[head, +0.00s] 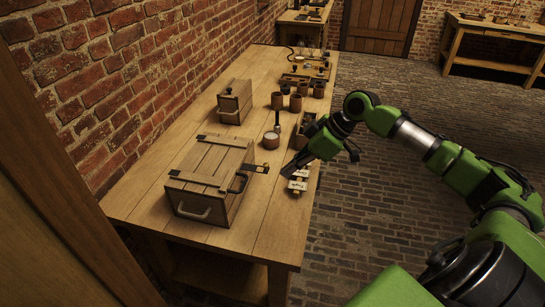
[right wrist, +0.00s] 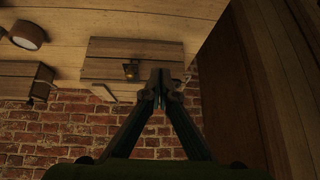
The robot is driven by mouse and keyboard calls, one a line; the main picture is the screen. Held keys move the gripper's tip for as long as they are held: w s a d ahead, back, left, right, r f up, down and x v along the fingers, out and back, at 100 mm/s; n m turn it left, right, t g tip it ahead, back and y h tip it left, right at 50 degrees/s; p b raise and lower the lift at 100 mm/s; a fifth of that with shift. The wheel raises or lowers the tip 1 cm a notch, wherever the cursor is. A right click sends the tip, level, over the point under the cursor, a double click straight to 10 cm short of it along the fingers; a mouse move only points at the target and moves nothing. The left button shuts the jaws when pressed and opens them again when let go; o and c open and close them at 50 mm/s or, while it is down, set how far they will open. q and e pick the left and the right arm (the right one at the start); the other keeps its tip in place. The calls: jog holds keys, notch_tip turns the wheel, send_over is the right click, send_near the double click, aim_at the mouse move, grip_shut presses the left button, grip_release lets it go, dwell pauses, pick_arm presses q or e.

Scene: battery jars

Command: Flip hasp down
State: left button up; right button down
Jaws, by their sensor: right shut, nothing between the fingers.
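A wooden crate (head: 190,182) with a slatted, closed lid stands on the near part of the workbench. A dark hasp (head: 258,168) sticks out roughly level from the lid's right edge, raised off the crate's side. My right gripper (head: 286,172) is shut and empty, just right of the hasp's free end with a small gap visible. Its fingertips (right wrist: 160,76) meet in the right wrist view. My left gripper is out of view.
A smaller wooden box (head: 230,103) stands farther back by the brick wall. A round jar (head: 271,140), several brown cups (head: 277,101) and an open tray (head: 305,130) stand along the bench (head: 262,232). Small pale pieces (head: 297,184) lie below my right gripper near the bench edge.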

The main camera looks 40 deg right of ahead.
jog(key=w+d+r+t, duration=0.2)
jog(key=w+d+r, duration=0.15)
jog(key=r, duration=0.55)
jog(key=w+a+f+p, duration=0.1)
jog(key=w+f+p, duration=0.1)
jog(key=f, duration=0.3)
jog(key=w+a+f+p, duration=0.2)
jog(key=f+p, duration=0.1)
jog(key=f, duration=0.2)
jog(key=shift+w+a+f+y, duration=0.2)
jog(key=shift+a+f+y, duration=0.1)
jog(key=shift+y, duration=0.1)
